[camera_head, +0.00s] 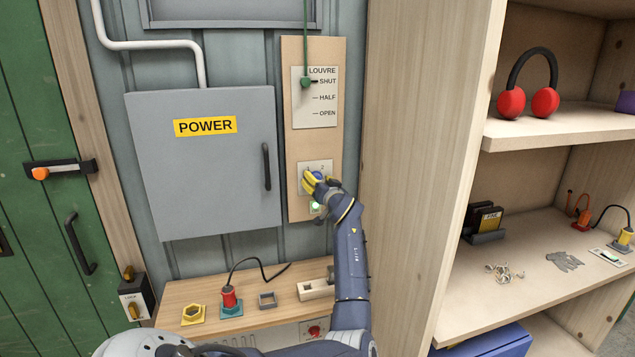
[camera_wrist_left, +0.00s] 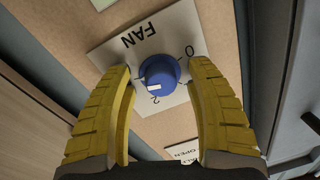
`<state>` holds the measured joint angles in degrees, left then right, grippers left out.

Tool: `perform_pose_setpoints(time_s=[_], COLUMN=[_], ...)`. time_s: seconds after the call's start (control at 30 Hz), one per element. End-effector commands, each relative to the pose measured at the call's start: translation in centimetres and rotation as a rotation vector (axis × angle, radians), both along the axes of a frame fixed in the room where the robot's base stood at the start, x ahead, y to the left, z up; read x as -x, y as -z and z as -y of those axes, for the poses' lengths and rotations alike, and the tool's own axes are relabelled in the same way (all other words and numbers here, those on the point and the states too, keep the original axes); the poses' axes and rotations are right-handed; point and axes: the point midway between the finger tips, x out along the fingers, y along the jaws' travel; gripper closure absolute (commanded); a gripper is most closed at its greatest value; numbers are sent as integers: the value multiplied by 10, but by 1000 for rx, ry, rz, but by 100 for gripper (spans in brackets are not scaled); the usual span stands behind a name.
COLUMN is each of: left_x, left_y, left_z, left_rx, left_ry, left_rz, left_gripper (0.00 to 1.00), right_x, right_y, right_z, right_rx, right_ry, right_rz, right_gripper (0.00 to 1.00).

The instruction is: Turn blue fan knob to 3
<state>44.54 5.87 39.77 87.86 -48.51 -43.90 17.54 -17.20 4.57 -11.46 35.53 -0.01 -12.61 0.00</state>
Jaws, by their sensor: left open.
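The blue fan knob (camera_wrist_left: 158,74) sits on a white plate (camera_wrist_left: 185,22) marked FAN, 0 and 2. Its white pointer mark faces the side where the 2 is printed; a 3 is not readable. In the head view the knob (camera_head: 317,175) is partly covered by my left gripper (camera_head: 320,181). The left gripper's yellow fingers stand open on either side of the knob in the left wrist view (camera_wrist_left: 160,72), with a visible gap at each side. My right gripper is not in view.
Above the knob is the louvre plate (camera_head: 314,105) with a green cord (camera_head: 305,40). A green light (camera_head: 316,207) glows below the knob. The grey POWER cabinet (camera_head: 205,170) is at left, a wooden shelf unit (camera_head: 415,150) at right, and a workbench (camera_head: 185,290) below.

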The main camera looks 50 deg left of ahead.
Motion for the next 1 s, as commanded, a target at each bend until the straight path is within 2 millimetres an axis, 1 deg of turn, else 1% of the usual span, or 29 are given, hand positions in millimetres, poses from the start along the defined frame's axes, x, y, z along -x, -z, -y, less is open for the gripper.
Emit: perform_pose_setpoints(time_s=[0.17, 0.27, 0.37, 0.6, 0.8, 1.0], left_x=[0, 2, 5, 20, 31, 39], left_y=[0, 0, 0, 1, 2, 1], left_z=[1, 6, 16, 56, 85, 104], left_rx=[-1, 0, 0, 2, 2, 1], left_ry=[0, 1, 1, 2, 2, 1], left_rz=[1, 1, 3, 3, 0, 1], left_gripper=[45, 45, 45, 45, 45, 45], right_x=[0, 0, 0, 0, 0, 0], right_y=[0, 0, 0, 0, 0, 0], right_z=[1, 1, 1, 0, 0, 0], right_rx=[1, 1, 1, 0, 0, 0], right_ry=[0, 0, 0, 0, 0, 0], right_rz=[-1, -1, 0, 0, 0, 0], right_gripper=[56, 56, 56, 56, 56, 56])
